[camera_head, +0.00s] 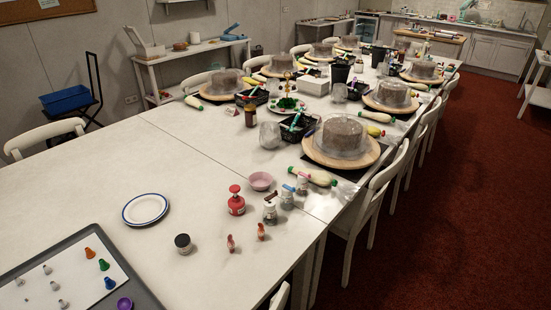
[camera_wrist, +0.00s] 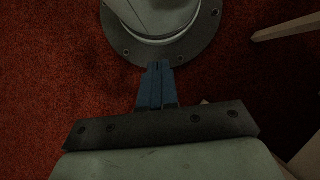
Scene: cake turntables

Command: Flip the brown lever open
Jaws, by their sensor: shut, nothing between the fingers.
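I cannot make out a brown lever for certain in either view. In the head view, small jars with coloured tops stand right of the table's middle: a front jar (camera_head: 270,214), a second jar (camera_head: 287,200) and a third jar (camera_head: 302,187). Two small reddish-brown items, one on the left (camera_head: 231,243) and one on the right (camera_head: 261,231), stand in front of them; their details are too small to tell. My gripper (camera_wrist: 160,66) shows only in the wrist view. Its blue fingers are together and empty, over red carpet, away from the tabletop.
The long white table (camera_head: 80,190) has a clear left part. Covered cakes on turntables (camera_head: 313,157) line the far part. Chairs edge the table.

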